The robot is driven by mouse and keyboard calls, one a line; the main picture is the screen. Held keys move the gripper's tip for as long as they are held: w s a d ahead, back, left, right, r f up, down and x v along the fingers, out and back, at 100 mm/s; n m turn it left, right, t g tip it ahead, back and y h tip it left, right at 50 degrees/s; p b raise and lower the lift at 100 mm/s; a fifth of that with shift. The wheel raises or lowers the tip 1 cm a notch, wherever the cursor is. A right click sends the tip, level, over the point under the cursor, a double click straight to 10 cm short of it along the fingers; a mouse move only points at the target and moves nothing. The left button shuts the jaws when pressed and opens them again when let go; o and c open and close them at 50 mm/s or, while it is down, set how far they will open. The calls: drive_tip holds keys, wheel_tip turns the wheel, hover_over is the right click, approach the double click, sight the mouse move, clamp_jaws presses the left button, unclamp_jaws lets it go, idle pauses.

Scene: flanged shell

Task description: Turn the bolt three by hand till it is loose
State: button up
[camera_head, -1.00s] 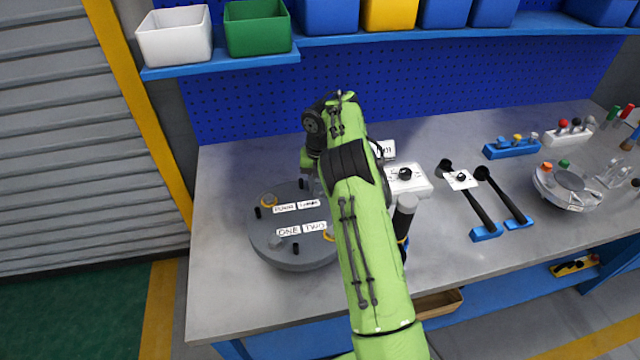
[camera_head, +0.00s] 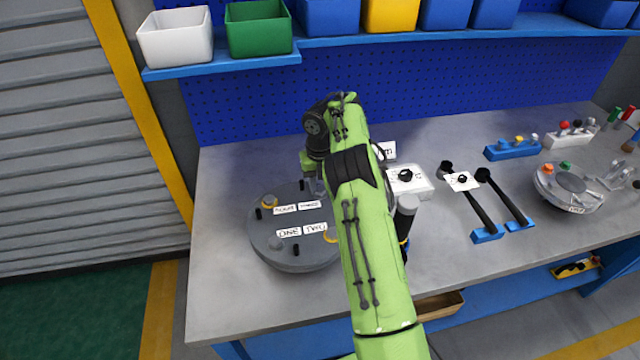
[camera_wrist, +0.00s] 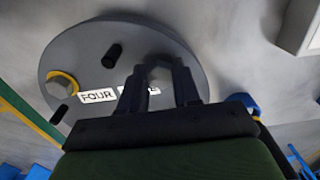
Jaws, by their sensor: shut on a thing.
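The round grey flanged shell (camera_head: 270,247) lies on the bench with labels ONE, TWO, FOUR and a fourth label partly hidden. In the wrist view its grey plate (camera_wrist: 75,45) fills the upper left. My gripper (camera_wrist: 160,78) is shut on a grey bolt head (camera_wrist: 158,73) beside the partly covered label, taken as bolt three. The fingers stand on either side of the head. Bolt four (camera_wrist: 62,84), with a yellow ring under it, is to the left by the FOUR label. In the head view my gripper (camera_head: 314,186) is at the shell's far right edge.
Black pegs (camera_wrist: 112,55) stand up from the plate near the bolts. Right of my arm are a white box with a black knob (camera_head: 408,180), black-handled tools (camera_head: 505,195) and a second round fixture (camera_head: 568,188). The bench left of the shell is clear.

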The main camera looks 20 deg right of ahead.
sight(320, 188)
drive_tip(key=o, duration=1.1)
drive_tip(key=shift+f, duration=0.1)
drive_tip(key=shift+c, duration=0.2)
wheel_tip(320, 188, up, 16)
drive_tip(key=p, duration=0.8)
drive_tip(key=shift+f, duration=0.1)
